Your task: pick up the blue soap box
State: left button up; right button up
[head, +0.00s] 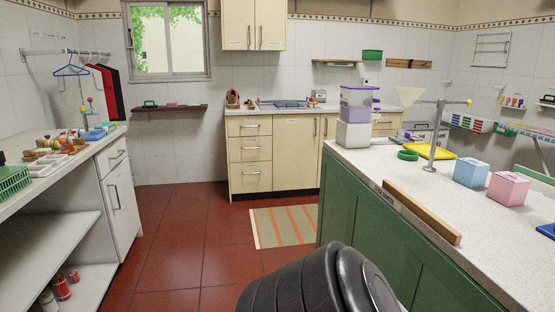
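A light blue box (471,172) stands on the white counter (400,172) at the right, apart from the pink box (507,188) just to its right. It is the only blue box I can make out clearly there, and I cannot read any label on it. Nothing holds it. Neither of my grippers shows in the head view.
A wooden bar (421,211) lies along the counter's near left edge. A metal stand (436,135), a yellow tray (432,152) and a green ring (407,155) are left of the boxes. A purple-topped container (357,103) stands farther back. The red floor (190,235) is open at left.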

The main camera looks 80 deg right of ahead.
aim_at(470, 172)
jog(key=i, duration=0.2)
jog(key=z, duration=2.05)
jog(key=i, duration=1.1)
jog(key=z, duration=1.45)
